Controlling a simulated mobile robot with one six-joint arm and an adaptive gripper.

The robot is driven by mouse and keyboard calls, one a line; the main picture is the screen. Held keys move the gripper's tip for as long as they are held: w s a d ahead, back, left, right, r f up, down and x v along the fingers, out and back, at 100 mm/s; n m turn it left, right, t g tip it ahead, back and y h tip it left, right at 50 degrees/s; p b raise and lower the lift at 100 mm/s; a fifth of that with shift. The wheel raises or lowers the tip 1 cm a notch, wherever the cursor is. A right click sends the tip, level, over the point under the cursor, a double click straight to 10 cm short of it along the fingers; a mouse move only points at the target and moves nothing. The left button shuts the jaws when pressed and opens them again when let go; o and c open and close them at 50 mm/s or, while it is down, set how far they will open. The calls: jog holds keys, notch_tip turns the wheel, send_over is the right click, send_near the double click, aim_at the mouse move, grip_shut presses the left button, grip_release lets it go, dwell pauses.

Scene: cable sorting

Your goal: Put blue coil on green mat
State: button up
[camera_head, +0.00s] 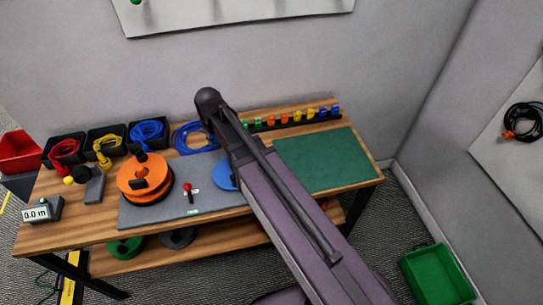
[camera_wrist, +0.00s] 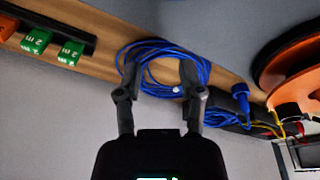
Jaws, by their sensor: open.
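The blue coil (camera_head: 187,139) lies loose on the wooden table near the back edge, between the bins and my arm, which covers its right side. In the wrist view the blue coil (camera_wrist: 165,48) is a ring of several loops. My gripper (camera_wrist: 160,74) is open, with its two fingers apart over the coil's near part; I cannot tell whether they touch it. My gripper is hidden behind my arm in the head view. The green mat (camera_head: 325,160) lies flat and bare at the table's right end.
Black bins hold red (camera_head: 64,149), yellow (camera_head: 104,143) and blue cables (camera_head: 147,131). An orange reel (camera_head: 145,173) and red-topped lever (camera_head: 188,190) stand on the grey mat (camera_head: 145,214). Coloured clips (camera_head: 297,117) line the back edge. A green crate (camera_head: 437,275) is on the floor.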

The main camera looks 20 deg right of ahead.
jog(key=s+d+m+g, duration=0.2)
jog(key=s+d+m, duration=0.3)
jog(key=s+d, duration=0.8)
jog(key=d, duration=0.3)
jog(key=shift+s+f+m, duration=0.15)
jog(key=shift+s+m, duration=0.15)
jog(key=shift+d, duration=0.1)
jog(key=o, duration=0.3)
jog(key=shift+o, duration=0.4)
jog(key=shift+w, duration=0.25)
jog(key=w+a+t, duration=0.1)
jog(key=w+a, duration=0.3)
jog(key=w, duration=0.4)
jog(key=w+a+r+y+p, duration=0.1)
jog(key=w+a, duration=0.4)
jog(key=w, duration=0.3)
jog(key=w+a+r+t, duration=0.1)
jog(key=w+a, duration=0.4)
jog(key=w, duration=0.3)
jog(key=shift+w+t, duration=0.15)
jog(key=shift+t, duration=0.15)
